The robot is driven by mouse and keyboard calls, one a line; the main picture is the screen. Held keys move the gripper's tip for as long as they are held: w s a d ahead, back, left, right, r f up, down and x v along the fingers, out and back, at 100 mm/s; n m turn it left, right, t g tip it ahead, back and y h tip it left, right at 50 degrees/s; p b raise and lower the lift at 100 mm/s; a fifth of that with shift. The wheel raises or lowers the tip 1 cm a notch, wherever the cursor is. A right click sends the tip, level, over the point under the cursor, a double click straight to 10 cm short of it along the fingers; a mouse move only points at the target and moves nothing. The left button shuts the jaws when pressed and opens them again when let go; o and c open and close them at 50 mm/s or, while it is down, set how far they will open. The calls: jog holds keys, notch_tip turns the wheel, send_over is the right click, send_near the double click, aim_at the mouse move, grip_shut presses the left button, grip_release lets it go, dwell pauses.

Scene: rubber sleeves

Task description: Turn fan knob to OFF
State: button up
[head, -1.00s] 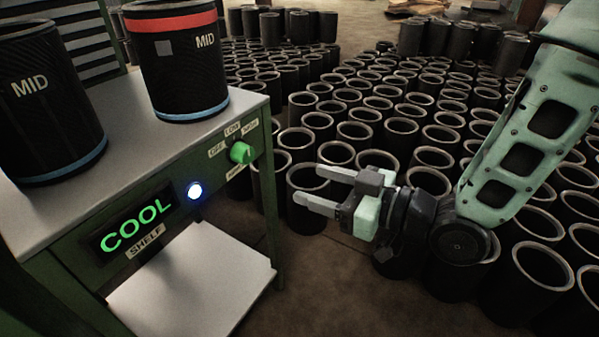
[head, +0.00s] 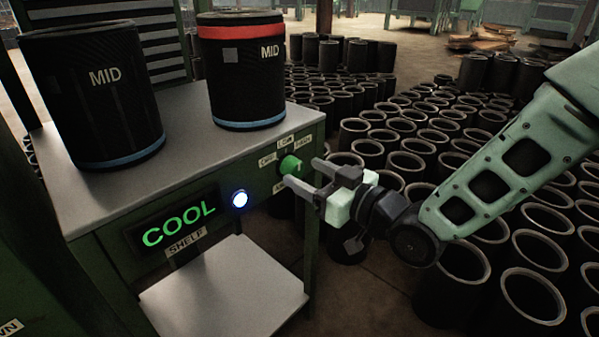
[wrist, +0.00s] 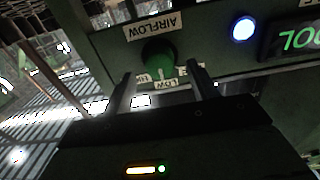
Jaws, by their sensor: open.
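The green fan knob (head: 289,165) sits on the front panel of the green bench, near its right corner. Labels OFF, LOW and HIGH are around it in the head view. The knob also shows in the wrist view (wrist: 158,53), with an AIRFLOW label (wrist: 153,26). A pale mark on it faces the LOW and HIGH side; I cannot tell its exact setting. My gripper (head: 303,172) is open and empty, its fingertips close to the knob. In the wrist view, my gripper (wrist: 160,71) has a fingertip towards each side of the knob; I see no clear contact.
A lit round button (head: 239,199) and a green COOL display (head: 179,224) are left of the knob. Two black MID sleeves, one with a red band (head: 240,70), stand on the bench top (head: 190,140). Many black sleeves (head: 408,165) crowd the floor behind and right.

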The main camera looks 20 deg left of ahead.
jog(key=shift+x, duration=1.45)
jog(key=c, duration=1)
jog(key=shift+f+n+b, duration=0.1)
jog(key=shift+n+b, duration=0.3)
jog(key=shift+b, duration=0.15)
jog(key=n+b, duration=0.2)
jog(key=n, duration=0.1)
jog(key=shift+s+f+b, duration=0.1)
jog(key=shift+b, duration=0.2)
jog(key=n+b, duration=0.4)
jog(key=n, duration=0.1)
